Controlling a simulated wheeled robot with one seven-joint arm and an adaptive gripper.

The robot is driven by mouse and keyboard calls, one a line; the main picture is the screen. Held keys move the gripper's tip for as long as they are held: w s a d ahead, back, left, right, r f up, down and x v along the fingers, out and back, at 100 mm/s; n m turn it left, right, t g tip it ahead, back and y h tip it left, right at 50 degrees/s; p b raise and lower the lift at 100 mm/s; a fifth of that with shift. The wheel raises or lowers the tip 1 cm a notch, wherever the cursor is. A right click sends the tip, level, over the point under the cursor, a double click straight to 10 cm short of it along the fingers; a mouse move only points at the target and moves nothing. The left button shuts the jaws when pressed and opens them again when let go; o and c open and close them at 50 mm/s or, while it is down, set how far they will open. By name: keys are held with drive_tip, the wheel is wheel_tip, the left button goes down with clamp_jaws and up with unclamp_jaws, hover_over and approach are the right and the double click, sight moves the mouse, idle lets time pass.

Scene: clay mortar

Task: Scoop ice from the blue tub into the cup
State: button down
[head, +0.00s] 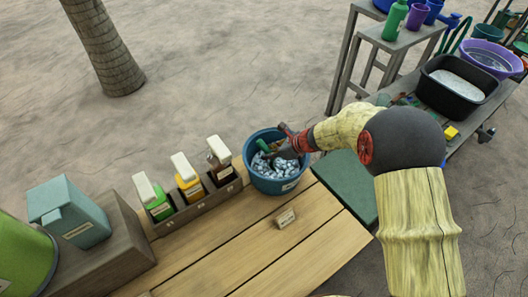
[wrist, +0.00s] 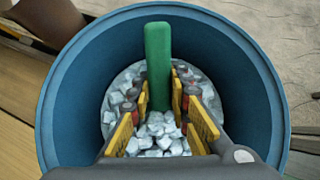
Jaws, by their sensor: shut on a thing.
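The blue tub (head: 250,165) stands on the wooden table with pale ice cubes (head: 278,168) in it. In the wrist view the tub (wrist: 70,95) surrounds my gripper, with ice (wrist: 160,135) below and between the fingers. My gripper (head: 290,146) reaches down into the tub from the right. In the wrist view my gripper (wrist: 160,95) has its yellow-padded fingers on either side of a green handle (wrist: 158,55), and is shut on it. The handle's lower end and any scoop bowl are hidden. I cannot make out which cup is meant; a purple cup (head: 416,16) stands at the upper right.
Three white-topped bottles (head: 187,180) stand in a rack left of the tub. A small label card (head: 285,218) lies on the table in front. A teal box (head: 70,212) is far left. A black bin (head: 455,88) stands on the right-hand bench. The front tabletop is mostly clear.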

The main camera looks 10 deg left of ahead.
sight(270, 152)
drive_tip(key=shift+s+d, duration=0.15)
drive_tip(key=shift+d, duration=0.35)
drive_tip(key=shift+s+d, duration=0.3)
drive_tip(key=shift+d, duration=0.55)
wheel_tip(270, 152, up, 4)
drive_tip(key=p, duration=0.2)
drive_tip(key=shift+f+p, duration=0.15)
drive_tip(key=shift+p, duration=0.25)
wheel_tip(270, 152, up, 8)
drive_tip(key=p, duration=0.7)
drive_tip(key=shift+a+f+p, duration=0.2)
drive_tip(key=shift+p, duration=0.2)
drive_tip(key=h+p, duration=0.1)
drive_tip(key=p, duration=0.5)
drive_tip(key=a+r+h+p, duration=0.1)
drive_tip(key=p, duration=0.5)
drive_tip(key=shift+w+r+g, duration=0.2)
drive_tip(key=shift+r+g, duration=0.05)
drive_tip(key=shift+g, duration=0.15)
drive_tip(key=h+p, duration=0.1)
drive_tip(key=p, duration=0.5)
drive_tip(key=r+p, duration=0.1)
drive_tip(key=p, duration=0.4)
drive_tip(key=a+h+p, duration=0.1)
drive_tip(key=p, duration=0.5)
drive_tip(key=shift+w+a+r+g+h+p, duration=0.1)
drive_tip(key=shift+w+r+g+h+p, duration=0.1)
drive_tip(key=shift+r+g+h+p, duration=0.15)
